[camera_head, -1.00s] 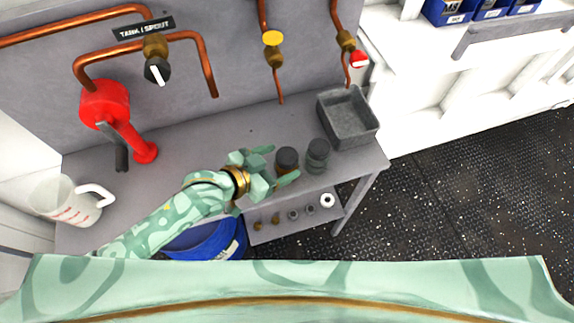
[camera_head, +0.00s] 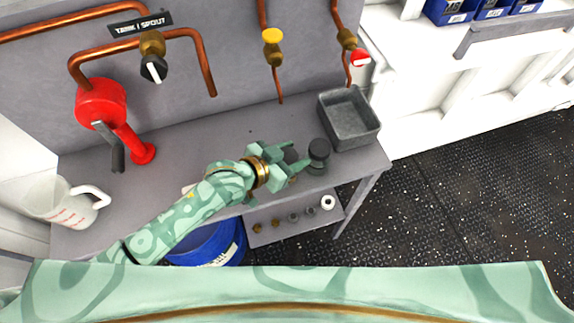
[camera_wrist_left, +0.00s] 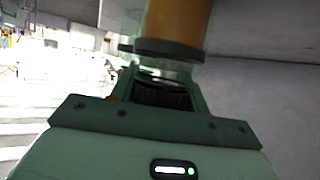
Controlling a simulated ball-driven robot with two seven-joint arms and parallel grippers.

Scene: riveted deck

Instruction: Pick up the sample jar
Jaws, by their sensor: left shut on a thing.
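The sample jar (camera_head: 291,156), with a dark lid, sits between the fingers of my left gripper (camera_head: 298,159), mostly hidden by them in the head view. In the left wrist view an amber cylinder (camera_wrist_left: 174,18) with a dark rim shows just beyond the fingers. A dark ribbed part (camera_wrist_left: 162,95) lies between the fingers of my left gripper (camera_wrist_left: 160,88). The left gripper is shut on the jar over the bench. I cannot tell whether the jar touches the bench. My right gripper is not in view.
A grey tray (camera_head: 366,137) is at the bench's right end. A red pump (camera_head: 102,104) and a measuring jug (camera_head: 62,203) stand left. A blue bucket (camera_head: 222,246) is below.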

